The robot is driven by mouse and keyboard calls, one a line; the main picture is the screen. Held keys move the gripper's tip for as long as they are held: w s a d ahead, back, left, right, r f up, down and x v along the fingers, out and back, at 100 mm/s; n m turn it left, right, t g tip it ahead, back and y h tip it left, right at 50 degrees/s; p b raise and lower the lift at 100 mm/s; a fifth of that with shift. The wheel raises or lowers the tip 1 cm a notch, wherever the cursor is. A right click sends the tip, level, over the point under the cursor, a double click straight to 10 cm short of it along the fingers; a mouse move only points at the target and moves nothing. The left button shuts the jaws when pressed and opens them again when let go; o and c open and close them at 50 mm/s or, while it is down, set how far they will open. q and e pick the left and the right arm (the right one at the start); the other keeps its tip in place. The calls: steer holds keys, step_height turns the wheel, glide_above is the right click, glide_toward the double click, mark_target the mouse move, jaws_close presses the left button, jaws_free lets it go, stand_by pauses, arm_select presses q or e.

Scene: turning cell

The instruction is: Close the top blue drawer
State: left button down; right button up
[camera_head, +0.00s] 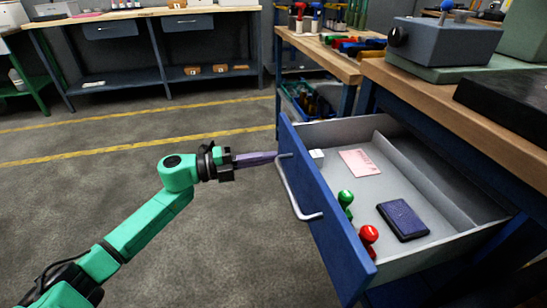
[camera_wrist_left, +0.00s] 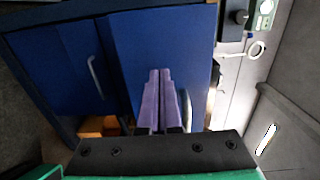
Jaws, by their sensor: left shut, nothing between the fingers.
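The top blue drawer (camera_head: 326,214) is pulled well out of the workbench at the right, with a grey bar handle (camera_head: 290,189) on its front. My left gripper (camera_head: 274,156) is shut and empty. Its purple fingers point at the drawer front, near the handle's far end; I cannot tell whether they touch. In the left wrist view, the shut fingers (camera_wrist_left: 158,75) are in front of a blue panel (camera_wrist_left: 170,35), hiding part of it, with a grey handle (camera_wrist_left: 187,108) just beside them. My right gripper is not in view.
The drawer holds a green stamp (camera_head: 345,199), a red stamp (camera_head: 368,235), a dark blue pad (camera_head: 403,219), a pink paper (camera_head: 359,162) and a small white block (camera_head: 317,155). The wooden benchtop (camera_head: 440,98) is above. Open floor (camera_head: 230,240) lies left of the drawer.

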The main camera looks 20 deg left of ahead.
arm_select(q)
steer(key=shift+x, duration=1)
